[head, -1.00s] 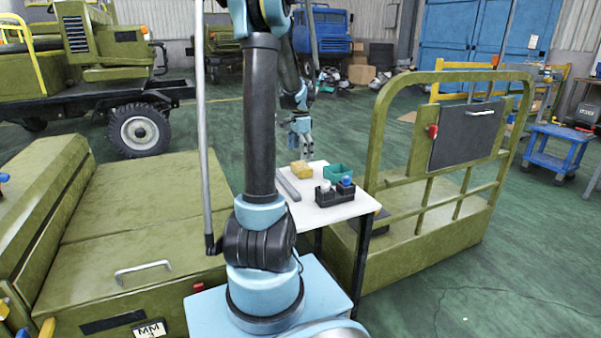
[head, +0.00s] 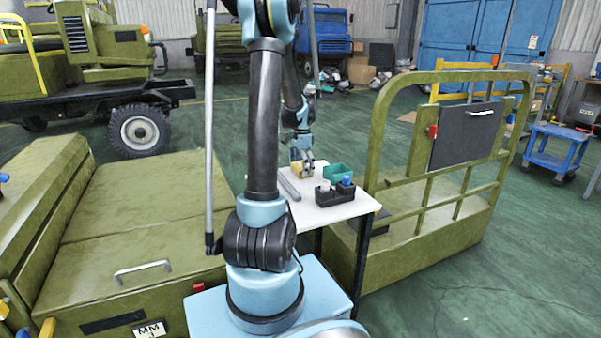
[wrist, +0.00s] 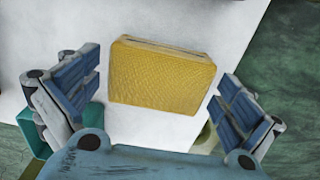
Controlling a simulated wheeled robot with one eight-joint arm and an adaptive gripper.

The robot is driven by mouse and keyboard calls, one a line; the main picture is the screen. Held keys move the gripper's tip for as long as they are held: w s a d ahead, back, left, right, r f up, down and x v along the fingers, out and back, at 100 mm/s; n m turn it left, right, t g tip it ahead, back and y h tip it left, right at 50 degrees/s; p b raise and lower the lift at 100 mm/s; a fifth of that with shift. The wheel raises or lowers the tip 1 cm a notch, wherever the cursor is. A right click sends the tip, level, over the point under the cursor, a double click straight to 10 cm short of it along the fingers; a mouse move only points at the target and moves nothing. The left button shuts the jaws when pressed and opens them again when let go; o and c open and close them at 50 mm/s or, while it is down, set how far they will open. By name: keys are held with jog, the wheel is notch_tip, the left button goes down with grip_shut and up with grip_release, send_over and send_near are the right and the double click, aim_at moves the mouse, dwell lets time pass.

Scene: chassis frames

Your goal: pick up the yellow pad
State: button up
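The yellow pad (wrist: 162,76) lies on the white table top (wrist: 215,20). In the wrist view it sits between the two fingers of my gripper (wrist: 160,90), with a gap on each side. In the head view my gripper (head: 302,158) is low over the table's far end, and the yellow pad (head: 296,168) shows partly behind it. My gripper is open and empty.
A teal bin (head: 338,171) stands right of the pad, and a black holder (head: 334,192) with small items is nearer. A grey bar (head: 289,188) lies along the table's left edge. An olive railed platform (head: 425,225) stands close to the right.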

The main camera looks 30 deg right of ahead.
aim_at(301, 165)
jog(key=c, duration=0.9)
jog(key=shift+o, duration=0.2)
notch_tip(301, 165, up, 10)
jog(key=shift+r, duration=0.1)
